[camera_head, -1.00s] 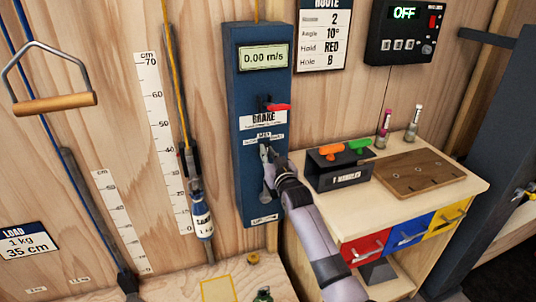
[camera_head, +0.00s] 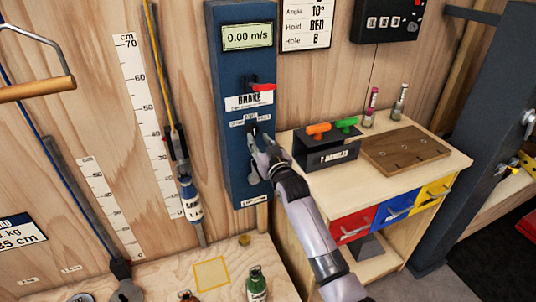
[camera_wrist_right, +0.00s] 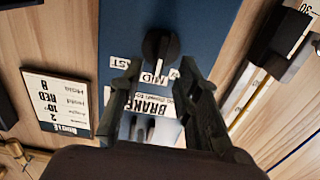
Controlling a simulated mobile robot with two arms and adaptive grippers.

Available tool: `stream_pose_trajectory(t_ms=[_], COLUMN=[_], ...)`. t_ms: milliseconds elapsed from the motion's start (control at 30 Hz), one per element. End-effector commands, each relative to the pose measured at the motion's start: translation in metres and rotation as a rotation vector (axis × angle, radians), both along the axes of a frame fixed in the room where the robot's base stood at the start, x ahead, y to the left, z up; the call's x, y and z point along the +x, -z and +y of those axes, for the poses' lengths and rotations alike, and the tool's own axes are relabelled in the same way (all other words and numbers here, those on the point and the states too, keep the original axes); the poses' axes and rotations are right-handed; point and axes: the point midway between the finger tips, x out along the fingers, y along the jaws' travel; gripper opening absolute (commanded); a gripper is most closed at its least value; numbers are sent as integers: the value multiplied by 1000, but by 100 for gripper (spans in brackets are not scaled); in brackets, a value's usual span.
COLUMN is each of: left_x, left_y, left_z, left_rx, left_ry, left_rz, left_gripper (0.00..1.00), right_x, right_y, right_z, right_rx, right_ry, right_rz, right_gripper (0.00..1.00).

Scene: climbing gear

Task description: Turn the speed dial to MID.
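The blue control panel (camera_head: 238,80) hangs on the wooden wall, its display reading 0.00 m/s. The speed dial (camera_wrist_right: 158,46) is a dark round knob, clear in the right wrist view, where the panel appears upside down. The MID label (camera_wrist_right: 152,79) lies just below it there, and a pale mark on the knob's lower side points towards that label. In the head view the gripper (camera_head: 256,152) largely hides the dial.
A red brake lever (camera_head: 263,87) sticks out just above the dial. The handle box (camera_head: 325,155) and wooden board (camera_head: 405,150) stand on the cabinet at right. A bottle-shaped load (camera_head: 191,202) hangs left of the panel. A green bottle (camera_head: 257,284) stands below.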

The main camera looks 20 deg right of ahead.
Motion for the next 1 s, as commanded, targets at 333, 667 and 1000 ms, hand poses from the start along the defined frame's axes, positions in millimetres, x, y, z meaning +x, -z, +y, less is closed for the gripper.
stream_pose_trajectory(t_ms=[333,667,1000], left_x=[0,0,0], left_y=[0,0,0], left_z=[-1,-1,-1], left_rx=[-1,-1,-1], left_ry=[0,0,0], left_rz=[0,0,0], left_gripper=[74,74,74], right_x=[-62,-78,-78], right_y=[1,0,1], right_z=[-2,-3,-3], right_rx=[-1,-1,-1], right_ry=[0,0,0], right_rz=[1,1,1], right_gripper=[31,31,31])
